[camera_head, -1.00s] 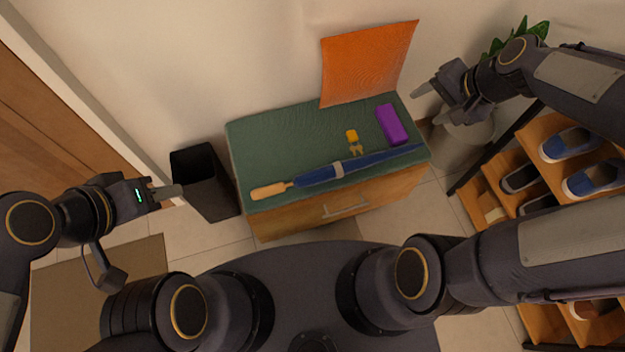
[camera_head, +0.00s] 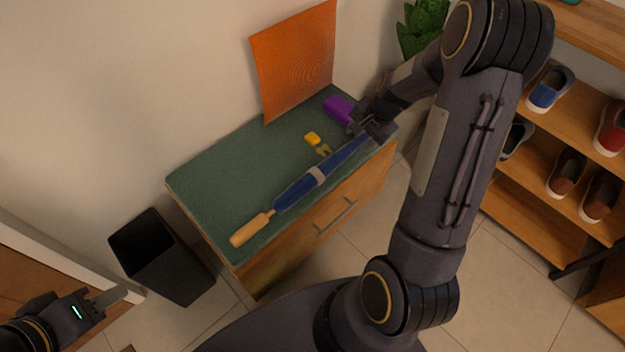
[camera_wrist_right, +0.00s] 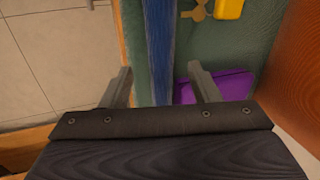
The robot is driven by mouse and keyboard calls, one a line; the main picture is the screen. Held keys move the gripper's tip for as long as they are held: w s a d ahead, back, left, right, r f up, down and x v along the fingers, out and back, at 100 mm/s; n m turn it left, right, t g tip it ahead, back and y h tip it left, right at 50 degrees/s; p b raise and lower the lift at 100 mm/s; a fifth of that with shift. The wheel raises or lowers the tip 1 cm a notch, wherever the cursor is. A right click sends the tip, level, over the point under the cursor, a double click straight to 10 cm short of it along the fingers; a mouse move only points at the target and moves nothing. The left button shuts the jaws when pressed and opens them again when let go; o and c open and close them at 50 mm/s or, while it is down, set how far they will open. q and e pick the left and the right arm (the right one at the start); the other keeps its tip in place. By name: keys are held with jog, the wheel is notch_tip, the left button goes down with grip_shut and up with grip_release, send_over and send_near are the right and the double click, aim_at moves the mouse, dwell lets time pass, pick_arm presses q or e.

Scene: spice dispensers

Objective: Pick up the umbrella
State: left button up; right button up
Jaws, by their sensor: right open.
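A folded blue umbrella (camera_head: 297,188) with a wooden handle (camera_head: 251,229) and a pale band lies along the front edge of a green-topped cabinet (camera_head: 215,180). In the head view my right gripper (camera_head: 366,131) is at the umbrella's far tip end. In the right wrist view my right gripper (camera_wrist_right: 163,80) is open, and the blue umbrella (camera_wrist_right: 159,45) runs between its two fingers, not gripped. My left gripper (camera_head: 118,294) is at the lower left near a black bin, away from the umbrella. Whether its fingers are apart is unclear.
A purple box (camera_head: 339,108) lies close beside my right gripper, and also shows in the right wrist view (camera_wrist_right: 222,84). Keys with a yellow tag (camera_head: 313,138) lie beside the umbrella. An orange sheet (camera_head: 295,62) leans on the wall. A black bin (camera_head: 165,262) and shoe rack (camera_head: 540,155) flank the cabinet.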

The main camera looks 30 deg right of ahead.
aim_at(356, 142)
jog(key=b+x, duration=0.1)
jog(key=x, duration=0.2)
jog(key=shift+d+f, duration=0.15)
jog(key=shift+w+f, duration=0.3)
jog(key=shift+f, duration=0.1)
jog(key=shift+r, duration=0.1)
jog(key=shift+c, duration=0.4)
grip_shut()
